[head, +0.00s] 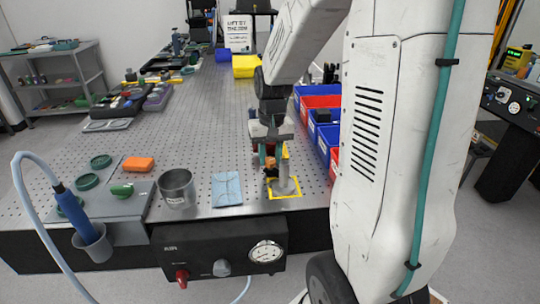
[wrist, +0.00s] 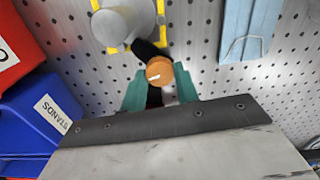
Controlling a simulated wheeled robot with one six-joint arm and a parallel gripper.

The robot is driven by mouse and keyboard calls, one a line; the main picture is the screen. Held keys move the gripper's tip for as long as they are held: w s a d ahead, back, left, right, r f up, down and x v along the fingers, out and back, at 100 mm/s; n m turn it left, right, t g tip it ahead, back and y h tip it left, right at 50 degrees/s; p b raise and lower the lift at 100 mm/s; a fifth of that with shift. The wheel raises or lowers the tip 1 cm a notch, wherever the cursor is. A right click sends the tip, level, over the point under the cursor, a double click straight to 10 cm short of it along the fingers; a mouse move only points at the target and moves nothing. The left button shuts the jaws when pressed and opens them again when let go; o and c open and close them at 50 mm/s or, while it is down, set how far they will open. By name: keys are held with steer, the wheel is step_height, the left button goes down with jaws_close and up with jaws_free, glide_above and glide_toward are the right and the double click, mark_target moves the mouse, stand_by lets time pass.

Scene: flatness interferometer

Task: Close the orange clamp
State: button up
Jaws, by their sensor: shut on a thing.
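The orange clamp (wrist: 159,72) shows in the wrist view as a round orange end with a black arm reaching to a grey cylindrical post (wrist: 122,22). In the head view the orange clamp (head: 271,167) is small beside the grey post (head: 286,178), inside a yellow square outline on the perforated table. My gripper (wrist: 160,84) has green fingers on both sides of the orange part and is shut on it. In the head view my gripper (head: 268,155) points down at the clamp. How far the clamp is closed cannot be told.
Blue and red bins (head: 322,125) stand close on the right of the clamp. A black control box with a gauge (head: 219,252) is at the front edge. The table middle is clear.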

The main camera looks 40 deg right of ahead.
mark_target(271, 159)
steer(key=shift+m, duration=1.2)
steer(key=o, duration=1)
steer(key=shift+c, duration=0.2)
steer(key=shift+r, duration=0.1)
step_height(271, 159, up, 8)
steer(key=shift+s+d+f, duration=0.1)
steer(key=shift+f, duration=0.05)
